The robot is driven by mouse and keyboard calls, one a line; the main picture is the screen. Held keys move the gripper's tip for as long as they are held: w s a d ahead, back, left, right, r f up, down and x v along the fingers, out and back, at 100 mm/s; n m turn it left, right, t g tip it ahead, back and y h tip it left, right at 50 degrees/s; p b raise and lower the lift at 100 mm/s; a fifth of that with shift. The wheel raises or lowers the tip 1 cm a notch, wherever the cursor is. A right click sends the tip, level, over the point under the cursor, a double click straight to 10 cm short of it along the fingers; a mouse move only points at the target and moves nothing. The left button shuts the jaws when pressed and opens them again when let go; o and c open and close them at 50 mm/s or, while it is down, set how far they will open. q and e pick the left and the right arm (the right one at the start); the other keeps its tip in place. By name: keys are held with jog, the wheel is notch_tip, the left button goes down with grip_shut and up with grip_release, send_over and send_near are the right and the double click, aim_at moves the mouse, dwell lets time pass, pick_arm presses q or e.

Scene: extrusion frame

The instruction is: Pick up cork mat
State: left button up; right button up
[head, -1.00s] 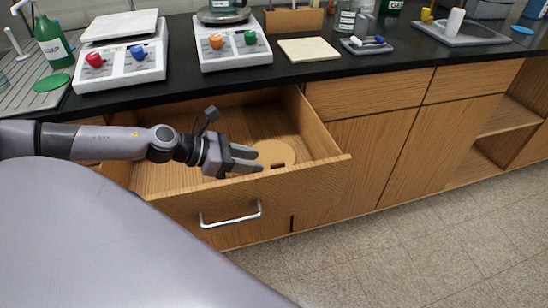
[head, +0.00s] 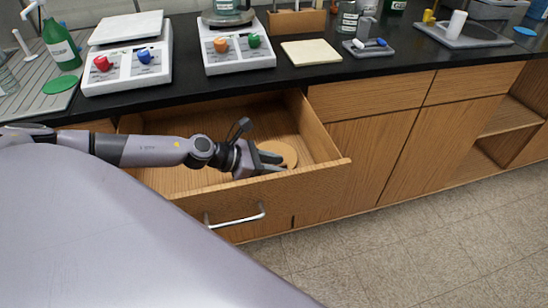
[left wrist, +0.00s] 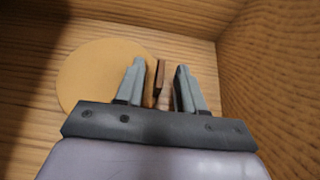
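The cork mat is a round tan disc (head: 278,153) lying flat in the open wooden drawer (head: 180,176). In the left wrist view the cork mat (left wrist: 92,75) lies to the left of and partly behind my left gripper. My left gripper (head: 278,163) is over the drawer near its right front, with its fingers apart. In the left wrist view a small brown wooden object (left wrist: 159,83) shows between the fingers of my left gripper (left wrist: 161,78); I cannot tell whether they touch it. My right gripper is not in view.
The drawer front with its metal handle (head: 235,217) stands out below the counter. The drawer's right wall (left wrist: 272,75) is close to the gripper. The black counter (head: 300,75) above carries two hot plates (head: 128,62) (head: 236,52) and a cream square pad (head: 311,53). Floor at right is clear.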

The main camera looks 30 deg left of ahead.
pick_arm(q)
grip_shut()
jog(key=shift+r, duration=0.1)
